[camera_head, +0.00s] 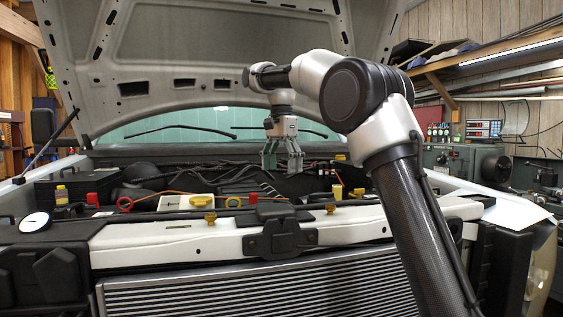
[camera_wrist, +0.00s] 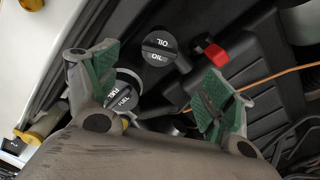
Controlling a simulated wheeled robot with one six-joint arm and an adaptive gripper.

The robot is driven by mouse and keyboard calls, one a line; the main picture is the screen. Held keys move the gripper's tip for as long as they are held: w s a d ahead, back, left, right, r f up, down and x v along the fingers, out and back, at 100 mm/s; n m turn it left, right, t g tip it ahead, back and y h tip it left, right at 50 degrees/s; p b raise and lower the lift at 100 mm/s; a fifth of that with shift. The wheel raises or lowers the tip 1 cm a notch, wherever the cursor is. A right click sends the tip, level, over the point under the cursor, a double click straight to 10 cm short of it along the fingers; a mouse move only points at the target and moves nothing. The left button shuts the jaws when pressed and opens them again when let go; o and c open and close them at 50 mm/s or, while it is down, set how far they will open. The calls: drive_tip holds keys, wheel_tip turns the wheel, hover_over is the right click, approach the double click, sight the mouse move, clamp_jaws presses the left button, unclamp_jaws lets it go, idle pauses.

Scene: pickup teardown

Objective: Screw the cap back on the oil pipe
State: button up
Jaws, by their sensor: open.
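In the wrist view a round black cap marked OIL (camera_wrist: 158,47) lies face toward the camera, ahead of and between my fingertips, nearer the left one. I cannot tell whether it sits on a pipe. A second black cap, marked FUEL (camera_wrist: 122,97), is beside my left finger, with a grey cylinder next to it. My gripper (camera_wrist: 160,75) is open, with green pads on both fingers and nothing held. In the head view my gripper (camera_head: 282,162) points down over the engine bay. I cannot make out either marked cap there.
A red cap (camera_wrist: 215,55) and an orange cable (camera_wrist: 275,73) are near my right finger. In the head view, a cream reservoir with a yellow cap (camera_head: 202,201) stands behind the white front crossbeam (camera_head: 190,238).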

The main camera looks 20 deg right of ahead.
drive_tip(key=shift+r, duration=0.55)
drive_tip(key=shift+c, duration=0.5)
drive_tip(key=shift+f, duration=0.2)
drive_tip(key=shift+c, duration=0.9)
wheel_tip(320, 180, down, 11)
drive_tip(key=c, duration=1)
drive_tip(key=m, duration=1.5)
